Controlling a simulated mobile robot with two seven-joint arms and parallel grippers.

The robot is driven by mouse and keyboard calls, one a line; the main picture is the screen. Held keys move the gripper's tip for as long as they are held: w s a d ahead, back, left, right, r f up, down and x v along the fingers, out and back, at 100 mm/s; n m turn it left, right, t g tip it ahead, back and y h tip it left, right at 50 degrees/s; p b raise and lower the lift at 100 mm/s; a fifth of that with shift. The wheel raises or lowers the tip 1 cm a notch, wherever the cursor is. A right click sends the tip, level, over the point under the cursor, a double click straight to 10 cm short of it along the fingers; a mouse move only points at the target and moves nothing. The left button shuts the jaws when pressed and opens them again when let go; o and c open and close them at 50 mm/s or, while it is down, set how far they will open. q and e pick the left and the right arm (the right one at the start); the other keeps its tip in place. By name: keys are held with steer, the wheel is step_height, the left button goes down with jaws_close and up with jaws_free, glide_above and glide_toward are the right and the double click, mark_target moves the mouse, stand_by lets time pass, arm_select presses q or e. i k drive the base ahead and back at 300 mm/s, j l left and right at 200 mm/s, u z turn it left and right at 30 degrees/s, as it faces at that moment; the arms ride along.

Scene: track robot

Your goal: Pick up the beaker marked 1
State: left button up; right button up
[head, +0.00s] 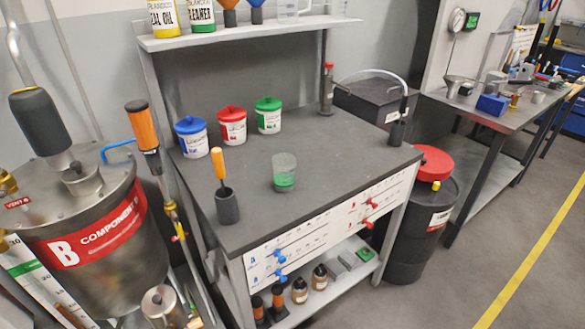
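Neither of my grippers is in view.
Jars with blue (192,137), red (232,126) and green (268,115) lids stand behind the beaker. An orange-handled tool stands in a dark holder (227,206) at its front left. The bench is clear to its right. A large tank (90,225) stands left.

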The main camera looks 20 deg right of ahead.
mark_target(284, 165)
steer(key=i+l, duration=0.15)
steer(key=l, duration=0.25)
steer(key=i+l, duration=0.1)
steer(key=l, duration=0.35)
steer(key=i+l, duration=0.15)
steer(key=l, duration=0.25)
steer(key=i+l, duration=0.1)
steer(key=l, duration=0.35)
steer(key=i+u, duration=0.05)
